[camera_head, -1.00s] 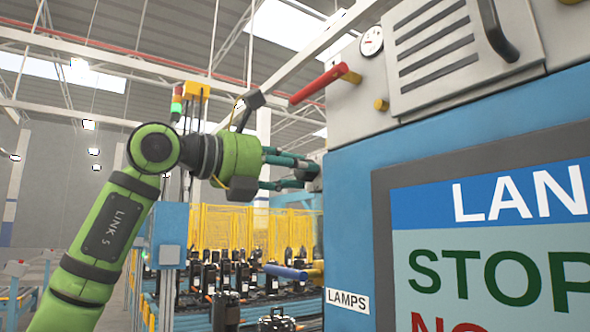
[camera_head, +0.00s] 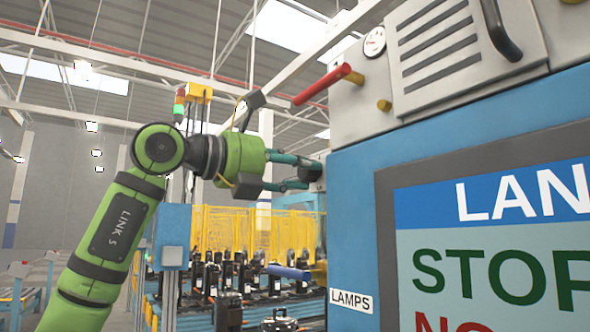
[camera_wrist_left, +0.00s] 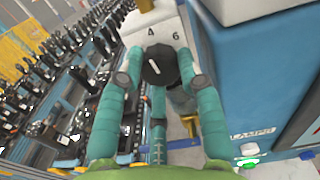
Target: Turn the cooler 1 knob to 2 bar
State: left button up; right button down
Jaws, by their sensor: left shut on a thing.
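A black round knob (camera_wrist_left: 158,66) with a white pointer line shows in the left wrist view, on a pale plate (camera_wrist_left: 153,30) marked 4 and 6. The pointer slants toward the upper left, on the side of the 4. My left gripper (camera_wrist_left: 160,58) has its teal fingers on both sides of the knob and is shut on it. In the head view my left gripper (camera_head: 308,172) reaches the left edge of the blue machine, and its fingertips largely hide the knob. The rest of the dial's scale is hidden. My right gripper is not in view.
The blue machine (camera_head: 350,200) has a screen (camera_head: 490,235), a red handle (camera_head: 322,84) and a round gauge (camera_head: 374,41). A blue-tipped lever (camera_head: 288,272) sticks out below the gripper. Rows of black parts (camera_head: 240,270) stand behind, before a yellow fence (camera_head: 225,228).

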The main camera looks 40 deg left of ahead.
pick_arm(q)
jog(key=shift+w+d+f+n, duration=0.1)
jog(key=shift+f+n, duration=0.05)
jog(key=shift+n, duration=0.45)
jog(key=shift+d+f+n, duration=0.1)
jog(key=shift+n, duration=0.5)
jog(key=n+b, duration=0.1)
jog(key=n, duration=0.1)
jog(key=shift+n, duration=0.4)
jog(key=n, duration=0.5)
jog(key=shift+b, duration=0.35)
jog(key=shift+n, duration=0.3)
jog(key=o, duration=1.1)
jog(key=shift+r, duration=0.1)
jog(key=shift+o, duration=0.2)
jog(key=shift+w+d, duration=0.2)
jog(key=shift+w, duration=0.1)
jog(key=v, duration=1.2)
